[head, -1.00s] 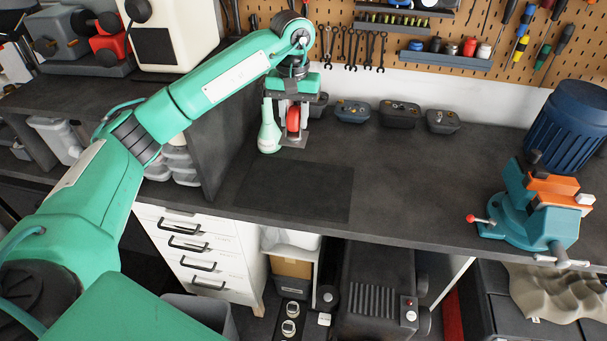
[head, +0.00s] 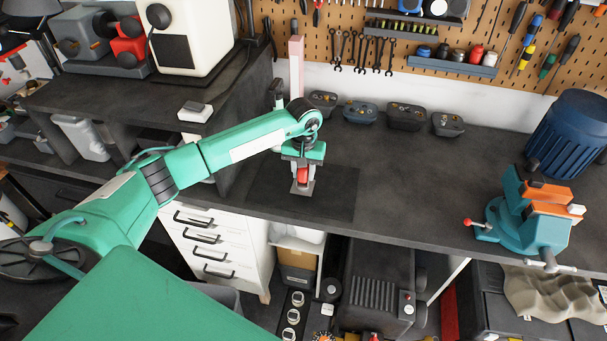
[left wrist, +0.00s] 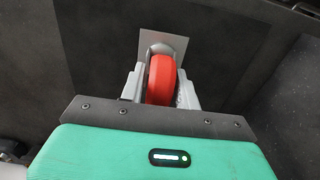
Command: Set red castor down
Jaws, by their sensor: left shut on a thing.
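The red castor (head: 302,175) is held in my left gripper (head: 302,172), with its grey metal plate (head: 302,188) lowermost, over the dark mat (head: 335,190) on the workbench. In the left wrist view the red wheel (left wrist: 161,80) sits between the two grey fingers, which are shut on it, and the plate (left wrist: 165,42) shows beyond the wheel. The plate is at or just above the mat; I cannot tell whether it touches. My right gripper is not in view.
A teal and orange vise (head: 530,215) and a blue bin (head: 570,125) stand at the right. Several small dark trays (head: 406,116) line the back under the pegboard. A dark upright panel (head: 243,125) is left of the mat. The bench middle is clear.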

